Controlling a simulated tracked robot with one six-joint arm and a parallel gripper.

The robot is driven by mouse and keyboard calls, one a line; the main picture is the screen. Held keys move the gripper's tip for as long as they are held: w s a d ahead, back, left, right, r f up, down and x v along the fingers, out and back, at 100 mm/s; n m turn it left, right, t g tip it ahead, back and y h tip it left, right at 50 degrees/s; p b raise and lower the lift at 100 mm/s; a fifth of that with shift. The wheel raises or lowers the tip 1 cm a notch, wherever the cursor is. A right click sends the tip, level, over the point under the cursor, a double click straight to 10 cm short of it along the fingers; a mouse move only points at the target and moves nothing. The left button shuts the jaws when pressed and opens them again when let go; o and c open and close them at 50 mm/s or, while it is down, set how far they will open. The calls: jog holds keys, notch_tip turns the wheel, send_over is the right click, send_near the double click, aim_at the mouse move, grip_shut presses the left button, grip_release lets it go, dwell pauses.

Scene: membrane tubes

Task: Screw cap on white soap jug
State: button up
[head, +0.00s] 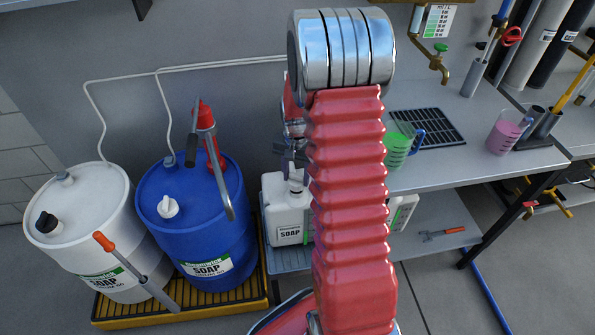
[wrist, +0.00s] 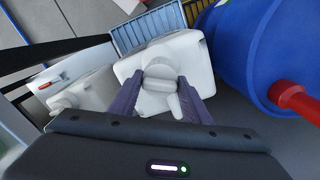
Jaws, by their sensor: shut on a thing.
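The white soap jug (head: 290,225) stands on a low grey shelf, partly hidden behind my red arm. Its green and white SOAP label faces the front. In the wrist view, the jug (wrist: 190,55) lies just beyond my gripper (wrist: 160,92), whose two dark purple fingers are shut on a white cap (wrist: 160,82). The cap lines up over the jug's top; I cannot tell whether it touches the neck or how its threads sit. In the head view, my gripper (head: 291,160) is just above the jug, partly hidden by the arm.
A blue drum (head: 205,235) with a red hand pump (head: 206,125) stands close left of the jug. A white drum (head: 90,240) is farther left. A second white jug (head: 403,212) stands right of my arm. The bench above holds a green measuring cup (head: 398,148).

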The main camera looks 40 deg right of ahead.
aim_at(296, 180)
jog(key=shift+f, duration=1.45)
jog(key=shift+a+r, duration=0.1)
jog(key=shift+f, duration=0.35)
dwell(1.6)
jog(key=o, duration=1.2)
jog(key=shift+r, duration=0.2)
jog(key=shift+w+r, duration=0.1)
jog(key=shift+r, duration=3.25)
